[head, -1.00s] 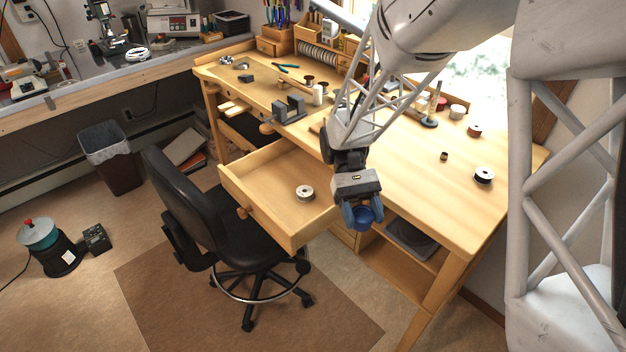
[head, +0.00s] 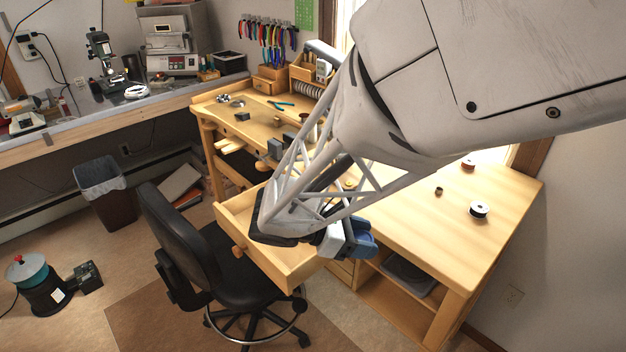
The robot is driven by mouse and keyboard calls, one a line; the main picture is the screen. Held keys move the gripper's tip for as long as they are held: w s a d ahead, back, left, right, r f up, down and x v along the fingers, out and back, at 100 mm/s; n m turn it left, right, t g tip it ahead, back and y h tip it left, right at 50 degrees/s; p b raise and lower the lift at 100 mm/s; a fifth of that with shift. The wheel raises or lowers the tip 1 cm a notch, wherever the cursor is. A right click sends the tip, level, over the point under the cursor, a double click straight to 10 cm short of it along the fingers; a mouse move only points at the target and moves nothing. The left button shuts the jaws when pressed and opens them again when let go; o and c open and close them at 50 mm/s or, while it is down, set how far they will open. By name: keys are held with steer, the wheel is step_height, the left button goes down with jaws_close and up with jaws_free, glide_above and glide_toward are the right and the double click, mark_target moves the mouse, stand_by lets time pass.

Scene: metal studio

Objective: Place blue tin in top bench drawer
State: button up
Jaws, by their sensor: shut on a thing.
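My gripper (head: 360,235) is turned sideways just right of the open top drawer, beside the bench's front edge. It is shut on the blue tin (head: 367,247), which shows only in part between the blue fingers. The top bench drawer (head: 279,268) is pulled out. My forearm crosses over it and hides most of its inside. The wooden bench (head: 500,205) stands behind the drawer.
A black chair (head: 185,235) stands close against the drawer's left side. A black-and-white spool (head: 479,209), a small brown piece (head: 438,190) and a reddish spool (head: 468,165) are on the bench's right part, which is mostly clear.

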steer(key=a+r+n+t, duration=0.1)
steer(key=r+n+t+y, duration=0.1)
steer(key=n+t, duration=0.1)
steer(key=shift+w+a+t, duration=0.3)
steer(key=shift+w+a, duration=0.1)
step_height(320, 180, down, 11)
steer(key=a+n+t+y, duration=0.1)
steer(key=n+t, duration=0.1)
steer(key=shift+w+a+n, duration=0.2)
steer(key=shift+a+n, duration=0.1)
steer(key=shift+w+f, duration=0.1)
steer(key=shift+w, duration=0.05)
stand_by(0.3)
steer(key=w+a, duration=0.2)
steer(key=w, duration=0.5)
steer(key=w+a+f, duration=0.1)
steer(key=w+a, duration=0.1)
steer(key=w, duration=0.6)
steer(key=shift+a+f, duration=0.25)
steer(key=shift+f, duration=1.75)
steer(key=shift+f, duration=0.6)
